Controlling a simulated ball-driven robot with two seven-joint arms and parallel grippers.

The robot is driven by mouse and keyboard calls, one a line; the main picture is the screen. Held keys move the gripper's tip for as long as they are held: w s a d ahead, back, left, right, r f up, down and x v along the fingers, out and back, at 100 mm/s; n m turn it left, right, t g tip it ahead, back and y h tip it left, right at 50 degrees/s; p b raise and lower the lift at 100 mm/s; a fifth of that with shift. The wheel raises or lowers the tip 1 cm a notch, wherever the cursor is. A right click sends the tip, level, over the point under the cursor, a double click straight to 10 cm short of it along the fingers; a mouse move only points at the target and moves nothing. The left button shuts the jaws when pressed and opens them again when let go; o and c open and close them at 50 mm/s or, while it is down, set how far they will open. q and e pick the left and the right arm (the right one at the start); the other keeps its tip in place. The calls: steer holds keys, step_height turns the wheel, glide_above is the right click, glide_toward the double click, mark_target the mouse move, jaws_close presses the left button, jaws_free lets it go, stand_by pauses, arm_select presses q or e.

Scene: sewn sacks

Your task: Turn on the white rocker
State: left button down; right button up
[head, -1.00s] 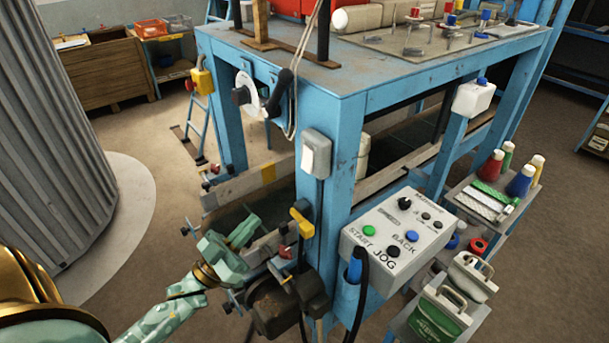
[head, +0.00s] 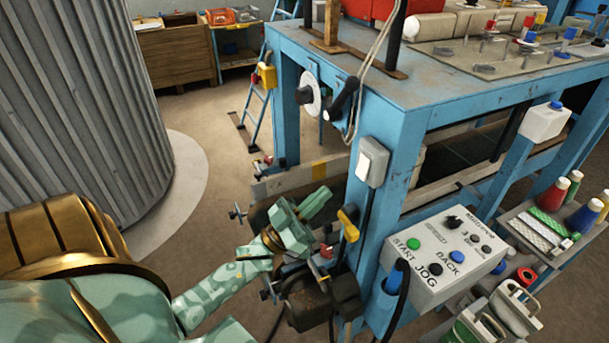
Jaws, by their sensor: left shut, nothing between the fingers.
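The white rocker (head: 373,162) is a pale switch on a grey box on the front corner leg of the blue machine frame, in the head view. Which way it is tipped is too small to tell. My left gripper (head: 318,203), mint green, is shut and empty. It is to the left of the rocker and lower in the picture, apart from it. My right gripper is not in view.
A grey control box (head: 445,250) with START, BACK and JOG buttons sits right of the leg. A yellow-handled part (head: 348,222) and a dark motor (head: 322,298) are close to my left gripper. A rope hangs above the rocker.

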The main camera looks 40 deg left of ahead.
mark_target(361, 170)
arm_select(q)
steer(key=w, duration=0.1)
steer(key=w+d+r, duration=0.1)
steer(key=w, duration=0.1)
steer(key=w+d, duration=0.1)
steer(key=w, duration=0.1)
steer(key=shift+r+p, duration=0.3)
steer(key=shift+p, duration=0.05)
steer(key=shift+w+d+f, duration=0.1)
steer(key=shift+w+d, duration=0.15)
steer(key=shift+w, duration=0.25)
